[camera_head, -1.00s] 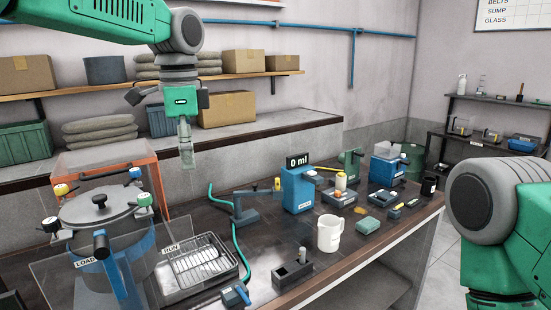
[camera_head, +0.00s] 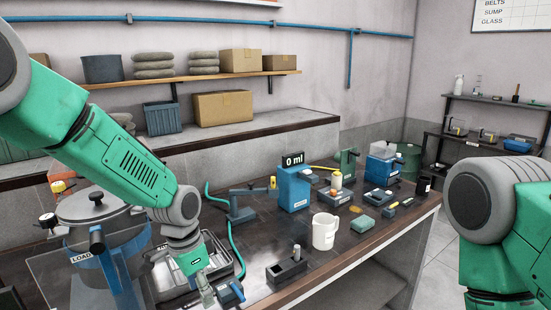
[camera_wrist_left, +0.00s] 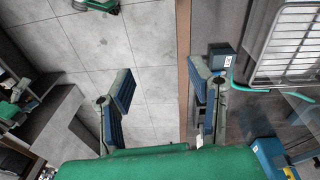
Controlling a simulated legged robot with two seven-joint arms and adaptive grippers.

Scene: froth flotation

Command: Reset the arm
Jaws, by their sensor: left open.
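My left arm (camera_head: 125,160) comes in from the upper left and slopes down across the bench. Its left gripper (camera_head: 205,292) is low over the front edge of the bench, beside the wire rack tray (camera_head: 215,268). In the left wrist view the left gripper's (camera_wrist_left: 160,88) two blue-padded fingers stand apart with nothing between them. Floor tiles and the bench edge show below. My right arm (camera_head: 490,205) shows at the right edge of the head view; its gripper is out of view.
A lidded vessel (camera_head: 100,215) stands at left behind a clear panel. A black block holder (camera_head: 287,270), a small blue device (camera_head: 231,293), a white mug (camera_head: 325,231) and a blue unit reading 0 ml (camera_head: 293,187) stand on the bench. The floor (camera_wrist_left: 135,45) in front is clear.

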